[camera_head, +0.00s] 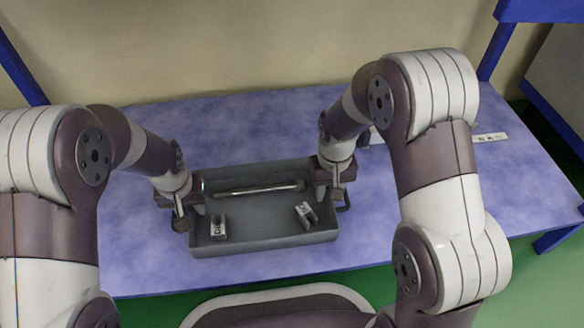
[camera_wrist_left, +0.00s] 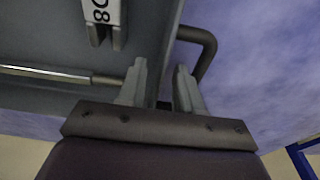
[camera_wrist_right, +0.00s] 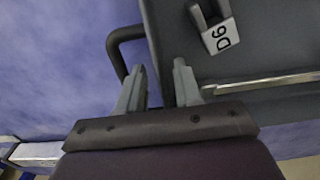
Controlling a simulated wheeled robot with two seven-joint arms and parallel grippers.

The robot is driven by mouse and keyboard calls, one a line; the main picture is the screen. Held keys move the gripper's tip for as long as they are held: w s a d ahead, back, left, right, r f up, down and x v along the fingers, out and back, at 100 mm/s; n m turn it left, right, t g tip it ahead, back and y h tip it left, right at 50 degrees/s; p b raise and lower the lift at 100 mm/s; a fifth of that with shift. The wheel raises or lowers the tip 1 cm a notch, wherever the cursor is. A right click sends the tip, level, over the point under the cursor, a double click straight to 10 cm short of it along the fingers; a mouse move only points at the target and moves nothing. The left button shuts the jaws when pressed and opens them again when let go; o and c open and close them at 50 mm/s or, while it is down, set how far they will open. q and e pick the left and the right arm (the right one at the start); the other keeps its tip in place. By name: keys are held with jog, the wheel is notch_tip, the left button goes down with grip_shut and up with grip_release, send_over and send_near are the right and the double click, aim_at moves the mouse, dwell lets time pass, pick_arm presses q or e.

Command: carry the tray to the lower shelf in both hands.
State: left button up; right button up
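The grey tray (camera_head: 268,243) stands on a blue-topped surface. A metal rod (camera_head: 260,189) and two small labelled fork-shaped pieces (camera_head: 218,229) (camera_head: 305,213) lie in it. My left gripper (camera_head: 179,208) is at the tray's left end, my right gripper (camera_head: 337,182) at its right end. In the left wrist view, the fingers (camera_wrist_left: 160,82) stand apart, with the tray's end wall between them and the dark handle (camera_wrist_left: 208,45) just beyond. The right wrist view shows the same at the other handle (camera_wrist_right: 116,42), with fingers (camera_wrist_right: 158,82) apart. Contact with the tray cannot be told.
The blue surface (camera_head: 130,240) is clear around the tray's front and left. A white labelled strip (camera_head: 490,137) lies at the right rear, and another white item shows beside my right arm. Blue posts (camera_head: 497,50) rise at the back. The floor is green.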

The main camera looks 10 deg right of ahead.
jog(key=shift+r, duration=0.3)
pick_arm(q)
notch_tip(320, 180, up, 12)
jog(key=s, duration=0.1)
jog(key=shift+s, duration=0.4)
pick_arm(e)
notch_tip(320, 180, up, 11)
jog(key=shift+r, duration=0.2)
pick_arm(q)
jog(key=shift+f, duration=0.1)
